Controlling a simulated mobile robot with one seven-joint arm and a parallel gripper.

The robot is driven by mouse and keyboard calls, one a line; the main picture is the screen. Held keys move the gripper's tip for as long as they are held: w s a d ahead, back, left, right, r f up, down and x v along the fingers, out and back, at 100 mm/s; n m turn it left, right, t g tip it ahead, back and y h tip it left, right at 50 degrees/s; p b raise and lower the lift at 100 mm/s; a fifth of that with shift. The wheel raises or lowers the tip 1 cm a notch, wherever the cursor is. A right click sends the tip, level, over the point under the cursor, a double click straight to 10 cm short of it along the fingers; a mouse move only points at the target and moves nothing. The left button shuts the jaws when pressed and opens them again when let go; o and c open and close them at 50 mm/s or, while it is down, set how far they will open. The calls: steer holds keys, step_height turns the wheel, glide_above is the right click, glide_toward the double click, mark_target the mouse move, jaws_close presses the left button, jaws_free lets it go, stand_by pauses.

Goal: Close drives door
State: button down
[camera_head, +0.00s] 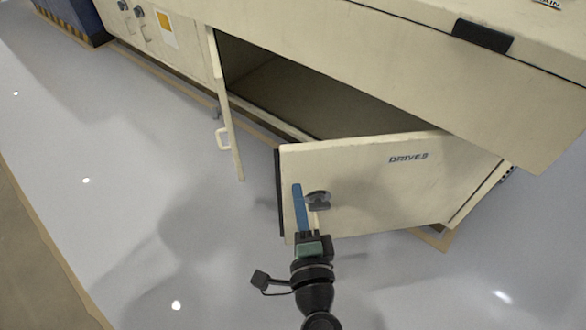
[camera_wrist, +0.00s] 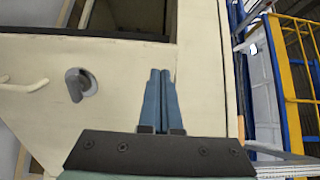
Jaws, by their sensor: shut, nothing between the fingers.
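The drives door (camera_head: 405,175) is a cream panel lettered "DRIVES", hinged at its right end and standing ajar from the cabinet (camera_head: 400,50). A grey latch handle (camera_head: 318,200) sits near its free left edge. The latch also shows in the wrist view (camera_wrist: 78,84), to the left of the fingers. My gripper (camera_head: 297,187) is shut and empty, with its blue fingers together in front of the door's outer face, just left of the latch. The fingers also show in the wrist view (camera_wrist: 160,75). I cannot tell whether they touch the door.
A second cream door (camera_head: 230,120) with a pale handle (camera_head: 222,138) stands open to the left of the dark cabinet opening (camera_head: 300,95). Grey floor (camera_head: 110,190) is clear at the left. Blue and yellow railings (camera_wrist: 290,60) show at the right in the wrist view.

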mark_target(291, 161)
steer(key=shift+w+a, duration=0.2)
steer(key=shift+w, duration=0.75)
steer(key=shift+w+a, duration=0.2)
steer(key=shift+w, duration=0.8)
steer(key=shift+w+a, duration=0.2)
steer(key=shift+w, duration=0.75)
